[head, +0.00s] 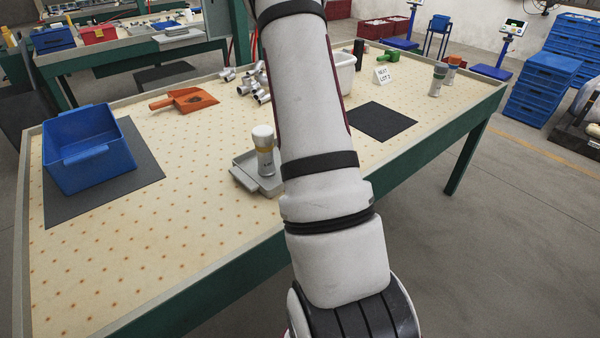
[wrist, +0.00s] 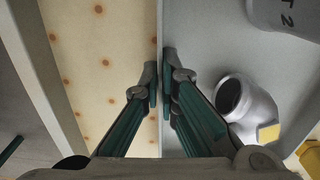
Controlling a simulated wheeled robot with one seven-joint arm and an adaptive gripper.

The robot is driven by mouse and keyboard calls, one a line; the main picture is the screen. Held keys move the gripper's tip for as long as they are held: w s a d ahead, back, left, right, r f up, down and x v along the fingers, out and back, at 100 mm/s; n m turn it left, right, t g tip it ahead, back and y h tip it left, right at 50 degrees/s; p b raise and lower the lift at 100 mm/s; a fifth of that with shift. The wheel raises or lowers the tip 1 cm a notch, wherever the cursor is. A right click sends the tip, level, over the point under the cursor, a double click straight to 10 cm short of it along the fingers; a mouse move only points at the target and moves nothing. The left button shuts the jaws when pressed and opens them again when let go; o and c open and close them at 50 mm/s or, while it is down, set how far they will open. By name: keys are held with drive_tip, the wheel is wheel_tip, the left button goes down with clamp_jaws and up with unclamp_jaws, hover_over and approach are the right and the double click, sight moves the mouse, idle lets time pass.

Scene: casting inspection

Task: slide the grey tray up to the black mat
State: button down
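The grey tray (head: 243,172) sits on the dotted table near its front edge, partly hidden behind my arm in the head view. A white and grey canister (head: 264,150) stands on it. The wrist view shows the tray floor (wrist: 210,45) with a grey pipe casting (wrist: 250,103) and part of a lettered canister (wrist: 285,17). My gripper (wrist: 163,78) has its fingertips close together, one on each side of the tray's thin wall. The head view hides my gripper behind the arm. The black mat (head: 380,121) lies bare on the table, right of the tray.
A blue bin (head: 88,152) stands on another dark mat (head: 143,165) at the left. An orange scoop (head: 185,100), loose castings (head: 258,85) and a white bin (head: 345,70) lie behind.

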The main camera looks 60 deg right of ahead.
drive_tip(key=shift+s+d, duration=0.1)
drive_tip(key=shift+d, duration=0.15)
drive_tip(key=shift+s+d+b, duration=0.3)
drive_tip(key=shift+s+d, duration=0.2)
drive_tip(key=shift+d, duration=1.1)
drive_tip(key=shift+s+d+b, duration=0.3)
drive_tip(key=shift+s+d, duration=0.15)
drive_tip(key=shift+d, duration=1.1)
drive_tip(key=shift+s+d+b, duration=0.3)
drive_tip(key=shift+s+d, duration=0.2)
drive_tip(key=shift+d, duration=1.1)
drive_tip(key=shift+s+d+b, duration=0.15)
drive_tip(key=shift+s+d, duration=0.15)
drive_tip(key=shift+d, duration=0.6)
drive_tip(key=shift+s+d+b, duration=0.15)
drive_tip(key=shift+s+d, duration=0.1)
drive_tip(key=shift+d, duration=0.6)
drive_tip(key=c, duration=1.7)
unclamp_jaws()
